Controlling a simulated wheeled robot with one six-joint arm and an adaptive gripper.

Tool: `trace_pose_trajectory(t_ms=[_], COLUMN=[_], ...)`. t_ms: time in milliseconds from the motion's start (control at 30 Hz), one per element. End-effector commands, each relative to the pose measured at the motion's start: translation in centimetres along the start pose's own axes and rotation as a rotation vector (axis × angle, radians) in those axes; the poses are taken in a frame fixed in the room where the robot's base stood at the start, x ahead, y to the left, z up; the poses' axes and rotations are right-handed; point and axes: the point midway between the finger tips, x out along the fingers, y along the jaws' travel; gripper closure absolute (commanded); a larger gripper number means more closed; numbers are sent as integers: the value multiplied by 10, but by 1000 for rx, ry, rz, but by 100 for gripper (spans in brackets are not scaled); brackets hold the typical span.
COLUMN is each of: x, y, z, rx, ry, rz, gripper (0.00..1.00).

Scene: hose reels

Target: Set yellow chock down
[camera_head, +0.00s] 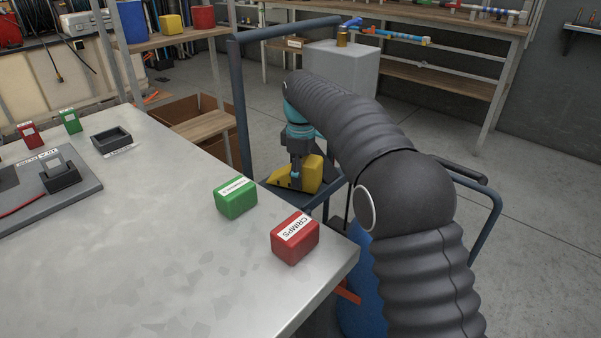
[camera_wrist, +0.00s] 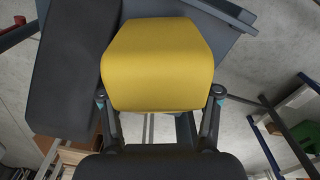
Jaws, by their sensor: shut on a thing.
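The yellow chock (camera_head: 312,174) is in my gripper, beyond the far edge of the metal table. It has a blocky body and a low sloping part on its left. My gripper (camera_head: 297,178) points down and is shut on it, covering part of it. In the wrist view the chock (camera_wrist: 158,60) fills the upper middle, between the two fingers of my gripper (camera_wrist: 160,98). A flat grey-blue surface (camera_wrist: 222,20) shows behind it; I cannot tell whether the chock touches it.
A blue-grey tubular cart frame (camera_head: 240,110) stands around the chock, with a grey box (camera_head: 342,68) behind. On the metal table (camera_head: 150,240) are a green box (camera_head: 236,203), a red CRIMPS box (camera_head: 295,243) and a small black tray (camera_head: 111,140). A blue drum (camera_head: 358,290) stands below the table corner.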

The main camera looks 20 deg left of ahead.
Motion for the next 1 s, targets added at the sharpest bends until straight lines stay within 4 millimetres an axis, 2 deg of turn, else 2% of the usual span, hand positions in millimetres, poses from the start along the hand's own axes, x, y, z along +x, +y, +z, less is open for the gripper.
trace_pose_trajectory(t_ms=[567, 600, 667, 700, 1000], x=[9, 9, 9, 9, 10], y=[0, 0, 0, 0, 0], z=[0, 0, 0, 0, 0], rx=[0, 0, 0, 0, 0], ry=[1, 1, 1, 1, 0], rz=[1, 2, 1, 1, 0], gripper=[100, 31, 16, 9, 9])
